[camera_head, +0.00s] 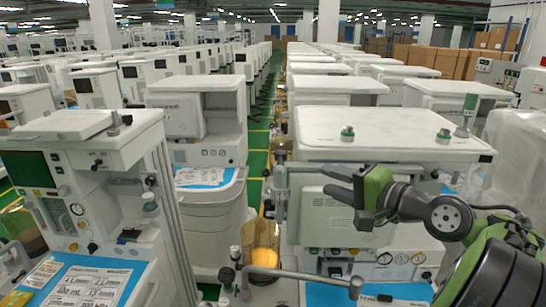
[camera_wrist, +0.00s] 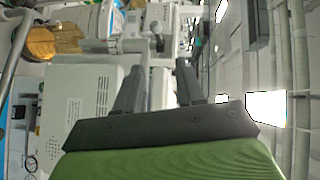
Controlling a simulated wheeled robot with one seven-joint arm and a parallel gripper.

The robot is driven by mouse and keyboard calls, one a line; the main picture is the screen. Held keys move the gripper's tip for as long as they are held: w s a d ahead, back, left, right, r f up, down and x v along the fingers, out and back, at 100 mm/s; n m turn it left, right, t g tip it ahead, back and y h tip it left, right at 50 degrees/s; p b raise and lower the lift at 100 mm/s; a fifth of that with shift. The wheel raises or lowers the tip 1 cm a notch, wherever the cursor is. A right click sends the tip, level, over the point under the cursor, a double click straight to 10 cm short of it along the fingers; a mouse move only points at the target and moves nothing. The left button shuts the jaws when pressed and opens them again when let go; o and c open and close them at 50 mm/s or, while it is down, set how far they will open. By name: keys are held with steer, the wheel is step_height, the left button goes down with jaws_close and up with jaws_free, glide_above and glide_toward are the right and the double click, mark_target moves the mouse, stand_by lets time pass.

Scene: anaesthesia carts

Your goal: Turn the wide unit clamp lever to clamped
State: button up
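The wide unit (camera_head: 390,133) stands in front of me at the right, with a broad white top. A grey post with a fitting (camera_head: 280,158) is at its left front corner. This fitting seems to carry the clamp lever, but the lever's setting cannot be told. My gripper (camera_head: 326,180) is in front of the unit's upper panel, right of the post and apart from it, pointing left. In the wrist view my gripper (camera_wrist: 159,66) has its two fingers spread with nothing held. A pale bar and a small dark-ended fitting (camera_wrist: 158,30) show beyond the fingertips.
A narrower cart (camera_head: 80,150) stands at the left, and another white cart (camera_head: 205,140) behind it. A clear canister with orange contents (camera_head: 262,258) hangs below the post. A horizontal grey tube (camera_head: 300,276) crosses low in front. A green aisle runs between the carts.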

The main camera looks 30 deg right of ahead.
mark_target(280, 163)
steer(key=w, duration=0.5)
steer(key=w+a+f+b, duration=0.1)
steer(key=w, duration=0.4)
steer(key=w+a+f, duration=0.1)
steer(key=w, duration=0.4)
steer(key=shift+w+f, duration=0.25)
steer(key=shift+w, duration=0.15)
steer(key=shift+c, duration=0.4)
jaws_close()
steer(key=shift+a, duration=0.1)
